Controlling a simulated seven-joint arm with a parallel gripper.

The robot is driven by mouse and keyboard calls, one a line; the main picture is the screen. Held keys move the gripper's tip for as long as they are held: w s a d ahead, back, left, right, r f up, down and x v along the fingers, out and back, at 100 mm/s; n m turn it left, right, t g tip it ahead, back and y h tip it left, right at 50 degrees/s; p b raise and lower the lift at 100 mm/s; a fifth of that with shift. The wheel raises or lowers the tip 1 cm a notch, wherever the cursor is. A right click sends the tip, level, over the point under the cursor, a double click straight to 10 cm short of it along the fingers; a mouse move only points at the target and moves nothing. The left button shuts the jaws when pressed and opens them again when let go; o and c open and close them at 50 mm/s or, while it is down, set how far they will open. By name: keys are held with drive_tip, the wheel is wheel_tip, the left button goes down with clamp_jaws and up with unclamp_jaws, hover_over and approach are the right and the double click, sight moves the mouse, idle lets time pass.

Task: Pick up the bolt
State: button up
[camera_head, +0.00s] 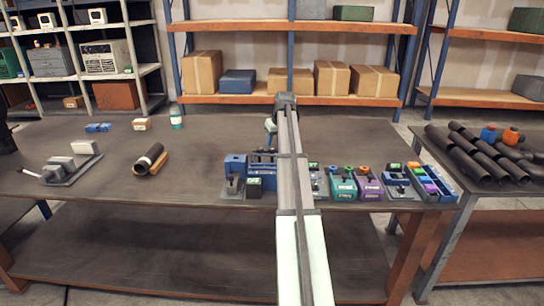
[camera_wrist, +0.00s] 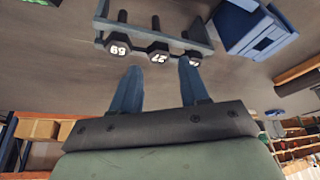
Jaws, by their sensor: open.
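Several dark bolts stand in a row in a blue-grey rack (camera_wrist: 200,30) in the wrist view. The fingertips point toward the row, just short of the ends in the picture; contact cannot be judged. In the head view my arm covers most of my gripper and part of the rack area.
A blue block-like fixture (camera_wrist: 258,30) stands right of the rack in the wrist view. Coloured boxes (camera_head: 343,185) crowd the workbench (camera_head: 210,150) to the right of my arm. A grey device (camera_head: 65,165) sits farther left.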

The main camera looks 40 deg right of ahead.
sight(272, 149)
drive_tip(key=shift+x, duration=2)
drive_tip(key=shift+d, duration=0.1)
drive_tip(key=shift+c, duration=0.4)
clamp_jaws()
